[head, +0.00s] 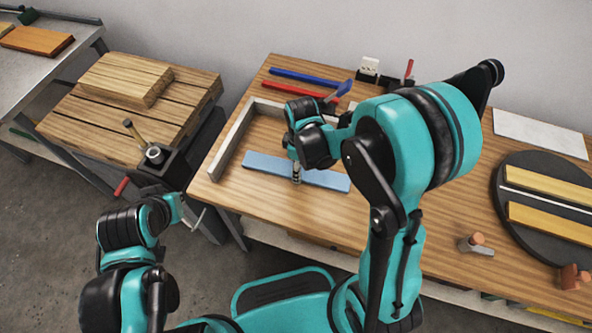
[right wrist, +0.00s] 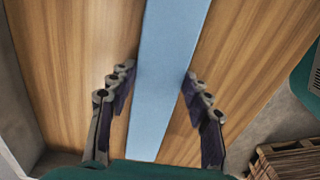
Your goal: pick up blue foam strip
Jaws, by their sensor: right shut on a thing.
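The blue foam strip (head: 262,163) is a long, flat, light-blue bar at the front left of the wooden workbench. In the right wrist view the strip (right wrist: 168,60) runs lengthwise between the fingers. My right gripper (head: 296,175) points down at the strip's middle and is shut on it across its width; the gripper also shows in the right wrist view (right wrist: 158,82). Whether the strip touches the bench cannot be told. My left gripper (head: 193,216) hangs at the left, off the bench's front left corner, away from the strip; its fingers are too small to read.
A grey L-shaped rail (head: 232,140) stands left of and behind the strip. A blue bar (head: 305,77) and a red bar (head: 295,90) lie behind. A black turntable (head: 510,190) with yellow strips is at right. A clamp (head: 152,153) stands near my left arm.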

